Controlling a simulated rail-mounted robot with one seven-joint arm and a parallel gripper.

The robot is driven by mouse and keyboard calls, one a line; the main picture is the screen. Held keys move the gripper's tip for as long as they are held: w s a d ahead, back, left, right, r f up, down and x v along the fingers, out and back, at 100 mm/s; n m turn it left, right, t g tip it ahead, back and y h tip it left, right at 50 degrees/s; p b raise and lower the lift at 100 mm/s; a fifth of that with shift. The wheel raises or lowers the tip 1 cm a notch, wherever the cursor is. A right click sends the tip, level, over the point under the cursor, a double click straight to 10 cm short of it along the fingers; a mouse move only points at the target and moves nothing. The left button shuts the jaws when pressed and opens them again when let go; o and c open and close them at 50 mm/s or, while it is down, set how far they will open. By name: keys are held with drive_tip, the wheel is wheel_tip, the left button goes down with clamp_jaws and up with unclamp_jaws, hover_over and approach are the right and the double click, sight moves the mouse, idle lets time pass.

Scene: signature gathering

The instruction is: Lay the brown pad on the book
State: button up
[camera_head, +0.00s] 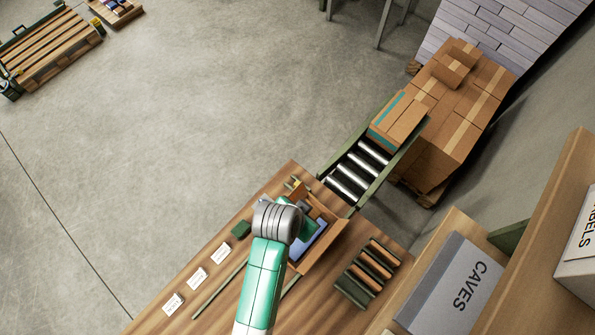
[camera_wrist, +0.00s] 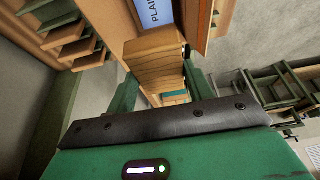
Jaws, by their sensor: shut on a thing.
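My gripper (camera_wrist: 159,78) is shut on the brown pad (camera_wrist: 154,62), a wood-brown block between its two green fingers in the wrist view. The book (camera_wrist: 156,12) is blue with a pale label reading "PLAI…", partly cut off by the frame and partly behind the pad. In the head view the blue book (camera_head: 309,246) lies inside a wooden tray (camera_head: 327,246), beside and partly under my gripper and wrist. I cannot tell whether the pad touches the book. The pad is mostly hidden by my arm in the head view.
A rack with green and brown slats (camera_head: 368,272) stands right of the tray. White cards (camera_head: 197,279) and a small dark green block (camera_head: 241,230) lie to the left on the wooden bench (camera_head: 165,325). A roller conveyor (camera_head: 357,170) with a cardboard box (camera_head: 398,122) adjoins the bench's far end.

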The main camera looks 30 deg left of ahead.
drive_tip(key=shift+s+f, duration=0.25)
drive_tip(key=shift+f, duration=0.25)
wheel_tip(320, 180, down, 18)
drive_tip(key=b, duration=1.2)
drive_tip(key=shift+w+r+b, duration=0.1)
drive_tip(key=shift+r+b, duration=0.05)
drive_tip(key=shift+b, duration=0.15)
drive_tip(key=shift+f+b, duration=0.4)
drive_tip(key=shift+f, duration=0.25)
drive_tip(key=o, duration=1)
drive_tip(key=shift+o, duration=0.2)
drive_tip(key=shift+r+p, duration=6.7)
drive_tip(key=shift+r, duration=1.75)
